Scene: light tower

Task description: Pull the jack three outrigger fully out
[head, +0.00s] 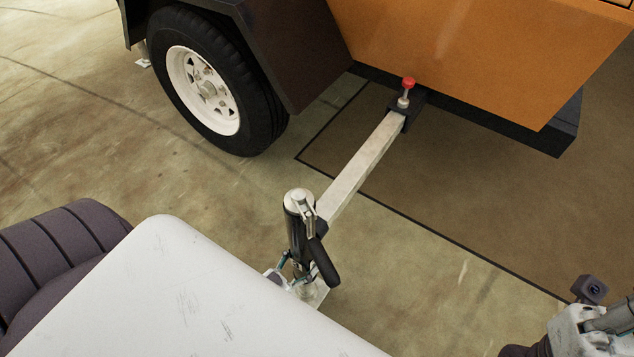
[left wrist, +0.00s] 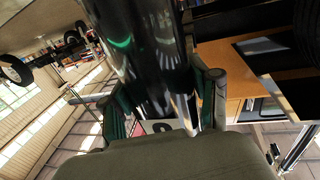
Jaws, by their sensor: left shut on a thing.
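The outrigger is a pale square beam (head: 362,165) reaching out from a dark bracket (head: 404,112) under the orange body. A red-topped pin (head: 408,84) stands on that bracket. At the beam's outer end is an upright jack (head: 296,225) with a dark tube, a silver cap and a black handle (head: 323,262). My left gripper (head: 291,277) is low at the jack, partly hidden by my white arm. In the left wrist view its fingers (left wrist: 165,112) are on both sides of the dark jack tube (left wrist: 145,45), shut on it. My right gripper (head: 606,322) is partly in view at bottom right, away from the jack; its fingertips are unclear.
The orange trailer body (head: 470,50) fills the upper right. A wheel (head: 208,90) under a dark fender (head: 285,50) stands left of the beam. A dark line (head: 440,238) crosses the floor under the beam. The floor (head: 420,290) between the jack and my right arm is clear.

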